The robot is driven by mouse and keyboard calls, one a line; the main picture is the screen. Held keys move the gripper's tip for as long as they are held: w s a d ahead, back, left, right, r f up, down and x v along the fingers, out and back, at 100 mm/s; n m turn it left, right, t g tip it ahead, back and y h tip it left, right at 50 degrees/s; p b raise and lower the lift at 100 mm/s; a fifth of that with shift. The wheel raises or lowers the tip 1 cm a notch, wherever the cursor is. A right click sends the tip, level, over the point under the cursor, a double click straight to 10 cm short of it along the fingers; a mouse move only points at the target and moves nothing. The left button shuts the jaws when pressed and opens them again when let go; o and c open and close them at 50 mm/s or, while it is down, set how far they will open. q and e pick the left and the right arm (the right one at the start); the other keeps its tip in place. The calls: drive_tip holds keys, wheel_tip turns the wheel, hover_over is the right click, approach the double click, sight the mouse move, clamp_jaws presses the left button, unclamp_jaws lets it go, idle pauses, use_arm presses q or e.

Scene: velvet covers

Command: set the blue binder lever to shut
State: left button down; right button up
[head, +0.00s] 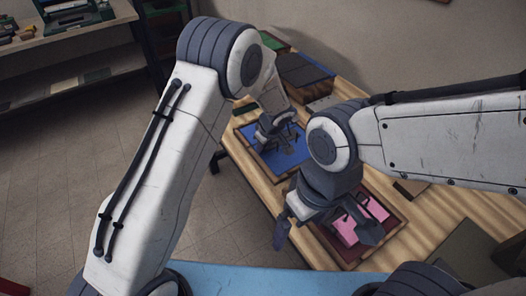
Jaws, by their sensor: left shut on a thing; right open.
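The blue binder (267,152) lies in a wooden tray on the far part of the wooden table. My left gripper (279,134) is over the middle of the blue binder, shut on its lever. The lever is small and mostly hidden by the fingers, so its angle cannot be told. My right gripper (326,233) is open and empty, above the near part of the table, with its fingers spread beside a pink binder (361,219).
The pink binder lies in another wooden tray (398,229). A dark box (303,72) stands at the table's far end. A shelf (70,42) with green devices is at the back left. Bare wood shows at the table's right (440,205). Open floor lies to the left.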

use_arm(q)
drive_tip(key=c, duration=0.8)
unclamp_jaws()
drive_tip(key=shift+c, duration=0.2)
drive_tip(key=b+v, duration=0.1)
drive_tip(key=v, duration=0.9)
drive_tip(key=shift+r, duration=0.25)
drive_tip(key=shift+s, duration=0.1)
